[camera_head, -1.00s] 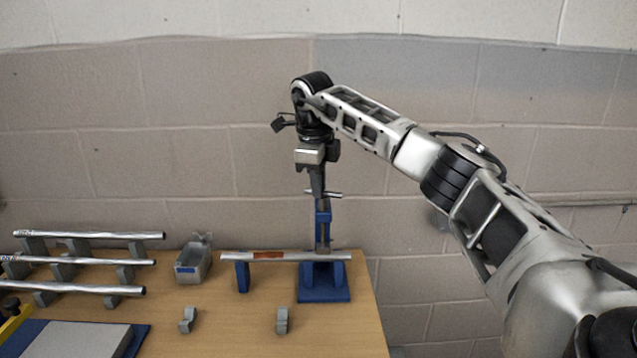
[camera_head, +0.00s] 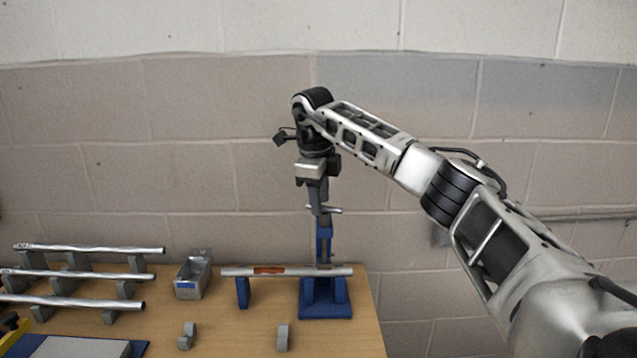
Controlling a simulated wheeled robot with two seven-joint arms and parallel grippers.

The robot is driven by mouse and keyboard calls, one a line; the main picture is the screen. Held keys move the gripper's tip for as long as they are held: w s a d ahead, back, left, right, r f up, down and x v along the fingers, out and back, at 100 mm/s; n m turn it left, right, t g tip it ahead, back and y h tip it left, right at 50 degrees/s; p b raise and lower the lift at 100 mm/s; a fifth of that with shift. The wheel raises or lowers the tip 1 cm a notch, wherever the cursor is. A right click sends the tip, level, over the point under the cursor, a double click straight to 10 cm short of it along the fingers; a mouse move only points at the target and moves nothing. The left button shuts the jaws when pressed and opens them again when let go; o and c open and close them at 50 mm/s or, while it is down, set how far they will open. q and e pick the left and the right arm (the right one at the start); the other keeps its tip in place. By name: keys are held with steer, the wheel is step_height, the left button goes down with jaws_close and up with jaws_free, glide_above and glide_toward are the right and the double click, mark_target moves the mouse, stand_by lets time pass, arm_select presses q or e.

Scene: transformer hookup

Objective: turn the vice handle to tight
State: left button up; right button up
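The blue vice (camera_head: 325,297) stands on the table's right part, with a tall blue post (camera_head: 324,245) rising from it. The vice handle (camera_head: 331,209) is a short silver bar across the top of the post. A silver tube (camera_head: 286,271) with a brown band lies level, its right end in the vice and its left part on a blue support (camera_head: 243,292). My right gripper (camera_head: 317,208) points straight down at the handle. Its fingertips overlap the handle in this view. The fingers show edge-on, so their gap is hidden. My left gripper is out of view.
Several silver tubes (camera_head: 76,275) lie on grey holders at the left. A grey bin (camera_head: 191,278) stands left of the tube. Two small grey clips (camera_head: 283,337) stand near the front. The table's right edge is just right of the vice, and a block wall rises behind.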

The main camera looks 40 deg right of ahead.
step_height(320, 180, up, 16)
steer(key=s+a, duration=0.1)
steer(key=a, duration=0.1)
steer(key=shift+s+a+f, duration=0.2)
steer(key=shift+s+a, duration=0.05)
steer(key=shift+a, duration=0.1)
steer(key=shift+f, duration=0.1)
steer(key=d+f, duration=0.1)
steer(key=f, duration=0.4)
steer(key=w+f, duration=0.1)
steer(key=f, duration=0.4)
steer(key=d+f, duration=0.1)
steer(key=f, duration=0.4)
steer(key=shift+w+d+f, duration=0.25)
steer(key=shift+d+f, duration=0.05)
steer(key=shift+d, duration=0.05)
steer(key=shift+r, duration=0.1)
